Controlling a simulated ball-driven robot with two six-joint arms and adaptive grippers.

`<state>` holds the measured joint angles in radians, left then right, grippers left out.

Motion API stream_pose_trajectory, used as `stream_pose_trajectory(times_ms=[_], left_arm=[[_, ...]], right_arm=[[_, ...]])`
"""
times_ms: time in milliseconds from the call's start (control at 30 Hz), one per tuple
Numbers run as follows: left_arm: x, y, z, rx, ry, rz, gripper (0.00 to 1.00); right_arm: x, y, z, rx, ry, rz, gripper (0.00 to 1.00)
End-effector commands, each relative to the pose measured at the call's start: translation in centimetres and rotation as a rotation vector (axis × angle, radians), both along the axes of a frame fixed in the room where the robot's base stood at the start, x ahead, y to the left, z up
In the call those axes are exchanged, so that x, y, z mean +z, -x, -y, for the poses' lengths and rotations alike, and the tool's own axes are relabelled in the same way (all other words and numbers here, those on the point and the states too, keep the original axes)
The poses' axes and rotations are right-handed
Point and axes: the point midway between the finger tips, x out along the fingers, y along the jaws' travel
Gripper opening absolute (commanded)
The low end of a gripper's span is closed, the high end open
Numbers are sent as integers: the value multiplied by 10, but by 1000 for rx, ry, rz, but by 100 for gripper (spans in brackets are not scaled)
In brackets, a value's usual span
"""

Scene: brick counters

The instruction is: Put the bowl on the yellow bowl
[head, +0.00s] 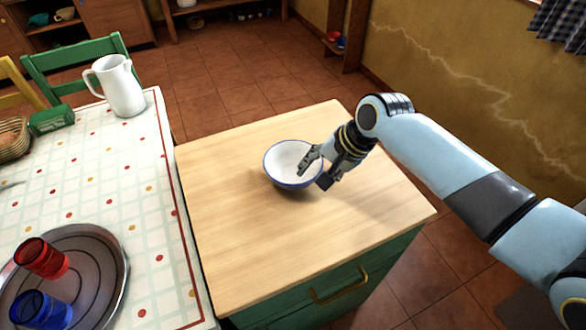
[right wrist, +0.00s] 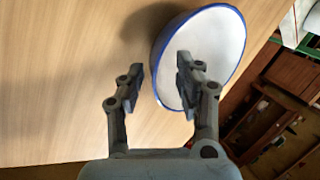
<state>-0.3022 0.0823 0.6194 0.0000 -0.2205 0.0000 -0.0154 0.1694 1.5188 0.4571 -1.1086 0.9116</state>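A white bowl with a blue rim (head: 287,165) stands upright on the wooden counter top (head: 240,245). My right gripper (head: 316,170) is at the bowl's right edge. In the right wrist view the bowl (right wrist: 222,45) shows beyond the fingers of the gripper (right wrist: 160,82). The fingers are apart, one over the bowl's inside and the other outside its rim, with the near rim between them. I cannot tell whether either finger touches the bowl. No yellow bowl can be made out in these views. My left gripper is not in view.
A table with a dotted cloth (head: 105,190) on the left holds a white jug (head: 120,88), a round tray (head: 112,275), a red cup (head: 42,258) and a blue cup (head: 40,312). A green chair (head: 75,55) stands behind it. The rest of the counter top is clear.

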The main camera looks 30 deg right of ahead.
Motion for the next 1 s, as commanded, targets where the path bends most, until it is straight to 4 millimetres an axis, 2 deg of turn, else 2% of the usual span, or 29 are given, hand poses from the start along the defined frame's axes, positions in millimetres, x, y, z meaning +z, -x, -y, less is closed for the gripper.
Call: stream_pose_trajectory(times_ms=[100, 300, 567, 1000], left_arm=[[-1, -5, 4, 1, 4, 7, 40], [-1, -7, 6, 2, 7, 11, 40], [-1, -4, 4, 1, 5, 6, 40], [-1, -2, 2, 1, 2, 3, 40]], right_arm=[[-6, -2, -1, 1, 1, -1, 35], [-6, -2, -1, 0, 2, 0, 33], [-6, -2, -1, 1, 1, -1, 0], [-6, -2, -1, 0, 2, 0, 0]])
